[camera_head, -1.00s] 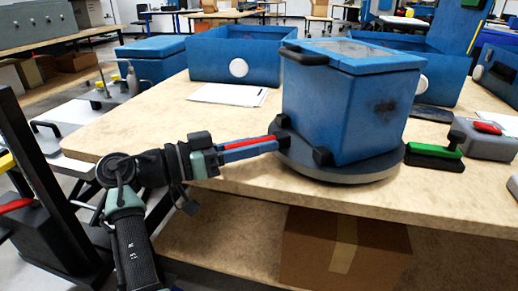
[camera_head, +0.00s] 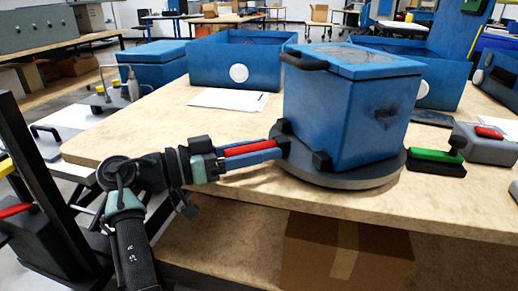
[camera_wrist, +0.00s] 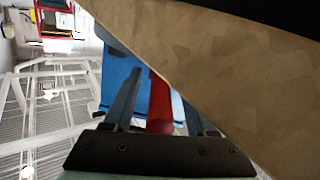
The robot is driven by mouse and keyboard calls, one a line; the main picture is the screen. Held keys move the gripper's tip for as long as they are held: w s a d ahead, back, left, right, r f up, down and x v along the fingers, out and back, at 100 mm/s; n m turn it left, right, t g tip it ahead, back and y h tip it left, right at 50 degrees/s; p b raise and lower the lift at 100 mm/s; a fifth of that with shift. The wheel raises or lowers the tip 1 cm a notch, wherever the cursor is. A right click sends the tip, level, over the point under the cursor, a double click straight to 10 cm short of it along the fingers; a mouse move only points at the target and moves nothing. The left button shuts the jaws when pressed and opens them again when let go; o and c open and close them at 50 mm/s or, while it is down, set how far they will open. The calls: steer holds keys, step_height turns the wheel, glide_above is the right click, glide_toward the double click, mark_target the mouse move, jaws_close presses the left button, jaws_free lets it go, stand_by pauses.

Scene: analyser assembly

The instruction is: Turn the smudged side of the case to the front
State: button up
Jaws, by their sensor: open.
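The blue case (camera_head: 340,118) sits upright on a round grey turntable (camera_head: 350,182), held at its base by black corner brackets. The case has a black handle on the left of its top. A dark smudge (camera_head: 385,113) marks its right-hand visible side; the broad front-left side looks clean. My gripper (camera_head: 281,147) is open, its blue fingers with a red strip reaching in from the left. The fingertips are beside the left black bracket at the turntable's edge; I cannot tell whether they touch. The wrist view shows the fingers and red strip (camera_wrist: 160,105) beside the tabletop.
The tan table (camera_head: 150,125) holds white paper (camera_head: 228,99) and an open blue bin (camera_head: 240,60) behind. A green-topped block (camera_head: 435,156) and a grey device with a red lever (camera_head: 485,145) stand close to the turntable's right. The table's front left is clear.

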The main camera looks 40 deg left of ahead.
steer(key=p+v, duration=0.3)
steer(key=v, duration=1)
